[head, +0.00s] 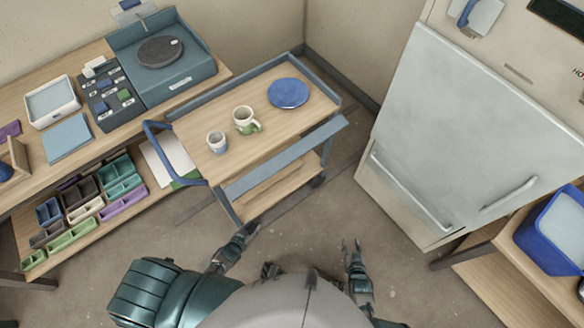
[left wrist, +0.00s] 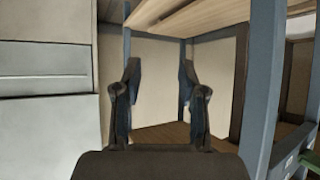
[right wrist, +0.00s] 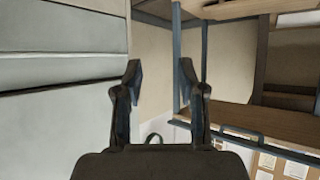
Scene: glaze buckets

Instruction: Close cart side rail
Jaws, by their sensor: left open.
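The cart (head: 200,165) has a wooden top, blue-grey posts and a blue handle (head: 158,150) at its left end. A blue-grey side rail (head: 285,160) runs along its near long side, standing out from the top's edge with a gap; it looks folded outward. My left gripper (head: 247,230) is open and empty near the cart's near-left leg, below the rail in the picture. In the left wrist view its fingers (left wrist: 160,75) frame bare wall, with a cart post (left wrist: 262,90) to the right. My right gripper (head: 350,246) is open and empty, farther right, clear of the cart.
On the cart top stand a small cup (head: 217,142), a green-and-white mug (head: 246,121) and a blue plate (head: 288,93). A workbench (head: 75,75) with bins is at left. A large pale cabinet (head: 460,120) and a blue tub (head: 550,235) are at right. Floor between is free.

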